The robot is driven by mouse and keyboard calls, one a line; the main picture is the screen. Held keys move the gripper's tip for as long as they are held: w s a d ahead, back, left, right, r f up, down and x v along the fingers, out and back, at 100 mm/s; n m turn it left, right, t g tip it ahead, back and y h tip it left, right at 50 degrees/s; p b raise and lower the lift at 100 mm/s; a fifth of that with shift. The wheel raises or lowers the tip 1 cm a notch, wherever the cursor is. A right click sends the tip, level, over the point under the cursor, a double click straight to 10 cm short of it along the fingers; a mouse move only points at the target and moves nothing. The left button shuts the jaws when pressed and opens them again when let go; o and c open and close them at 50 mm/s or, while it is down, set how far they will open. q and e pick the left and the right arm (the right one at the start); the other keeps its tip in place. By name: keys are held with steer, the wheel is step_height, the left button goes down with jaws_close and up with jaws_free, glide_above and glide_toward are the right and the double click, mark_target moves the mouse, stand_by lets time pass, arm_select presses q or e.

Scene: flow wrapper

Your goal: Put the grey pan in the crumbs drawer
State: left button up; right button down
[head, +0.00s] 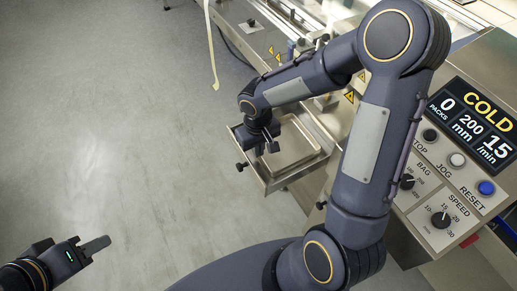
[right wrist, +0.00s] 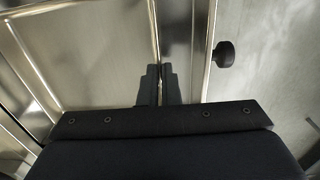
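The crumbs drawer (head: 268,182) is pulled out from the machine, an open metal tray with dark knobs at its front. The shallow grey pan (head: 297,157) lies within the drawer's outline, roughly level; whether it rests fully on the floor is hard to tell. My right gripper (head: 267,147) is at the pan's near-left edge. In the right wrist view its fingers (right wrist: 161,87) are close together with the pan's thin rim between them, and the pan (right wrist: 105,50) spreads to the left. My left gripper (head: 96,246) is away at lower left, seen edge-on and empty.
A drawer knob (right wrist: 224,54) is just right of the drawer wall in the right wrist view. The control panel (head: 455,165) stands right of my right arm. A pale film strip (head: 210,50) hangs at the top. Open floor (head: 120,130) lies left.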

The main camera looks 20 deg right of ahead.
steer(key=shift+f, duration=0.15)
steer(key=c, duration=1.6)
jaws_free()
steer(key=shift+c, duration=0.2)
step_height(320, 180, up, 12)
steer(key=s+r+m+t+y, duration=0.1)
steer(key=s+r+t+y, duration=0.1)
steer(key=s, duration=0.6)
steer(key=s+r+m+t+y, duration=0.1)
steer(key=s+r+t+y, duration=0.1)
steer(key=s, duration=0.7)
steer(key=shift+d+r+m+t+p, duration=0.35)
steer(key=shift+r+t+p, duration=0.1)
steer(key=shift+t, duration=0.25)
